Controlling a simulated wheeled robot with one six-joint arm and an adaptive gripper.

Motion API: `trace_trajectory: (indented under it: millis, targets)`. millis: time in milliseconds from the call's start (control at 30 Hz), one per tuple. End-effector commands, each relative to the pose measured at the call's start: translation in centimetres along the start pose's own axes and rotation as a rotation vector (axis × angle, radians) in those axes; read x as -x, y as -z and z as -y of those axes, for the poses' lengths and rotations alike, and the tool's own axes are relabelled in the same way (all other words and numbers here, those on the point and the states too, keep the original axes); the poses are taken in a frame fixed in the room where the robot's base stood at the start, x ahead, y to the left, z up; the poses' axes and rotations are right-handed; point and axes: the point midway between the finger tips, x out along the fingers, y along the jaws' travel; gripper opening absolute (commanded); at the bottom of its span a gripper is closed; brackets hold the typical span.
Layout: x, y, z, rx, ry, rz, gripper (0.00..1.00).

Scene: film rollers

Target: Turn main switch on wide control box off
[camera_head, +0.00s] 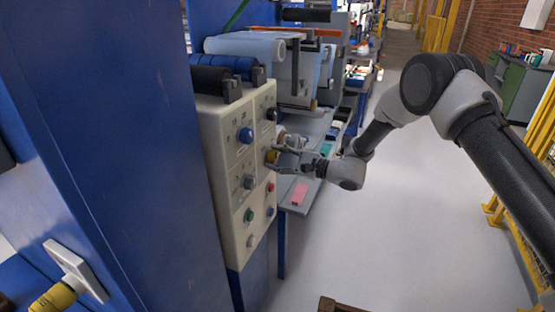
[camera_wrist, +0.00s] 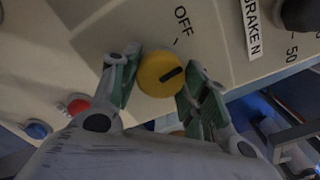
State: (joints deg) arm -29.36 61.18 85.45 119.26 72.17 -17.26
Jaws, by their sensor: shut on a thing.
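The wide control box (camera_head: 222,165) is a cream panel on the blue machine at the left of the head view. Its main switch is a round yellow knob (camera_wrist: 158,76) with a black pointer line. The line slants toward the upper right, and the printed OFF label with a short tick sits above the knob. The knob (camera_head: 272,156) also shows at the box's right side in the head view. My gripper (camera_wrist: 162,88) is shut on the yellow knob, one green-padded finger on each side. In the head view my gripper (camera_head: 284,155) reaches in from the right.
Around it on the panel are a blue knob (camera_head: 246,135), a black knob (camera_head: 271,114), a grey knob (camera_head: 249,181) and a green button (camera_head: 249,215). A red button (camera_wrist: 77,105) shows in the wrist view.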

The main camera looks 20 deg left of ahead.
Motion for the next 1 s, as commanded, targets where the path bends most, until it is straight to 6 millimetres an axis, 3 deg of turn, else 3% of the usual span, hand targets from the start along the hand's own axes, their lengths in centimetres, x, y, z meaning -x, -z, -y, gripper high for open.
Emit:
trace_trajectory:
  millis: [500, 1000]
  targets:
    - [0.05, 0.01, -0.04, 0.389, -0.002, 0.000, 0.21]
    - [0.07, 0.02, -0.08, 0.498, -0.002, 0.000, 0.21]
